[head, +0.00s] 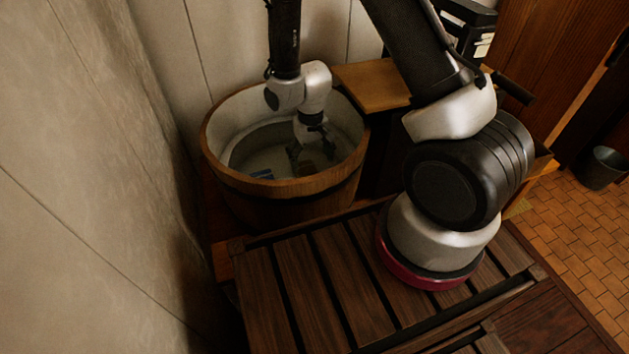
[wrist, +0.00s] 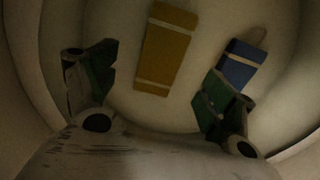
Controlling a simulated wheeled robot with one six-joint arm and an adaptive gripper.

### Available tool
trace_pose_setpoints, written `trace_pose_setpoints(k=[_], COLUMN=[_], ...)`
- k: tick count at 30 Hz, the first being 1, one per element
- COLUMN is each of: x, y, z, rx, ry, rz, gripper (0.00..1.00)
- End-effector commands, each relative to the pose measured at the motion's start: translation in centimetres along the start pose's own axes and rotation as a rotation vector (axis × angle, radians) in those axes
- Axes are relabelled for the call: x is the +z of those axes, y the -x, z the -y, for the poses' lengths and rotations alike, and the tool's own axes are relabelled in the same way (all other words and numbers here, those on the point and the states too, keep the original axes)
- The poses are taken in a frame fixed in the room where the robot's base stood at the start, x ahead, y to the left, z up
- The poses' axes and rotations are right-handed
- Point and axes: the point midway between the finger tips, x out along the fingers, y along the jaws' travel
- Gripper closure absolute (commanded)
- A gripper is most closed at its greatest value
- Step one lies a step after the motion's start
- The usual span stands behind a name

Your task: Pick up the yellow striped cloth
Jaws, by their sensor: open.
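The yellow striped cloth (wrist: 167,48) lies on the floor of the wooden tub, a flat yellow rectangle with pale bands near its ends. In the head view only a small dim part of it (head: 307,167) shows below my fingers. My gripper (head: 311,150) reaches down inside the tub. In the wrist view my gripper (wrist: 160,90) is open and empty, one dark green finger on each side. The yellow cloth lies between and beyond the fingertips, apart from them as far as I can see.
A blue cloth (wrist: 241,64) with a pale band lies right of the yellow one, close to my right finger. The round wooden tub (head: 300,199) has a high wall around my gripper. A wooden ledge (head: 372,84) adjoins it. A plastered wall (head: 100,180) stands left.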

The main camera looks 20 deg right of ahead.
Motion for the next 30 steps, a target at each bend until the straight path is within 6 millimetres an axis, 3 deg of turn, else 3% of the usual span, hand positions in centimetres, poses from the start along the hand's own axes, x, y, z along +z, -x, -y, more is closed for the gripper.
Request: trace_pose_setpoints(k=[15,25,30], x=[-0.5,-0.5,-0.5], y=[-7.0,-7.9,-7.9], z=[0.4,0.5,0.5], rx=[0.001,0.0,0.0], ry=[-0.002,0.0,0.0], rz=[0.005,0.002,0.002], gripper=[0.16,0.16,0.45])
